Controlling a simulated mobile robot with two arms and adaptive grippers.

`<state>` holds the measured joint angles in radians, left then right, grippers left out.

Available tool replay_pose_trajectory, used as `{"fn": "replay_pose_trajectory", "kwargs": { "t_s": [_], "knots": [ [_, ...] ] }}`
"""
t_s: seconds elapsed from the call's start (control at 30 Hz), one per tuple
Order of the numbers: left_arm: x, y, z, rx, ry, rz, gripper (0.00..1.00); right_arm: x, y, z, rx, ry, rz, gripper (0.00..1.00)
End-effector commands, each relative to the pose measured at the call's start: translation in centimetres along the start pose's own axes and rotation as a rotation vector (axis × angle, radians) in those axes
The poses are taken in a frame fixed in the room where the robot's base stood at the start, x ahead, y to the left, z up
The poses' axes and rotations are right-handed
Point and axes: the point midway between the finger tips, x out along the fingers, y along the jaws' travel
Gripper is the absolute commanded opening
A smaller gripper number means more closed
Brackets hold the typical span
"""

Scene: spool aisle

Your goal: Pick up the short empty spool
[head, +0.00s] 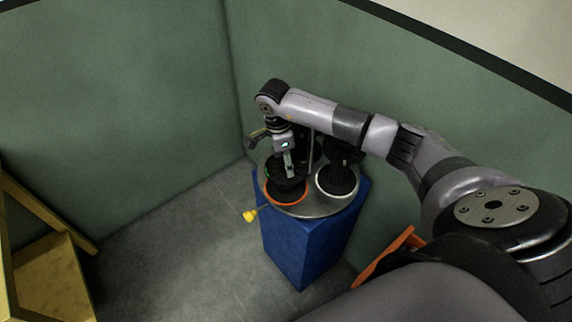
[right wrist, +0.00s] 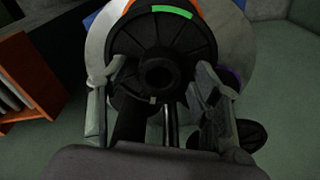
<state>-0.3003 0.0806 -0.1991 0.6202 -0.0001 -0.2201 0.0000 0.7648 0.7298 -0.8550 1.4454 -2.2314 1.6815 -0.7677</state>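A black empty spool (right wrist: 158,42) with a round hub and a green mark on its flange lies below my right gripper (right wrist: 158,88) in the right wrist view. The gripper's two fingers are spread wide on either side of the hub, over the flange; I see no clear grip. In the head view, my right gripper (head: 289,170) points down at a black spool (head: 290,190) above an orange ring, on a round grey turntable (head: 307,208). The arm partly hides the spools behind. My left gripper is not in view.
The turntable tops a blue pedestal (head: 297,245) near the wall corner. Another dark spool (head: 336,178) with a white ring stands to the right. A yellow knob (head: 250,215) sticks out at left. A wooden frame (head: 45,265) stands far left; the floor between is clear.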

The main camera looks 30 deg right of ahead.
Motion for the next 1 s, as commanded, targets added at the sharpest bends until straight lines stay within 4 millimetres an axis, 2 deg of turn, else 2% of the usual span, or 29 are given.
{"fn": "replay_pose_trajectory", "kwargs": {
  "t_s": [0.07,0.8,1.0],
  "knots": [
    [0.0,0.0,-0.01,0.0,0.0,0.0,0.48,-0.02,0.0,0.0,0.0,0.0,0.0,0.51],
    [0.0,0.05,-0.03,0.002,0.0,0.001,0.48,-0.05,-0.01,-0.01,0.0,0.0,0.0,0.02],
    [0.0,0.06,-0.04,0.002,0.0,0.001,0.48,-0.06,-0.01,-0.01,0.0,0.0,0.0,0.0]
  ]
}}
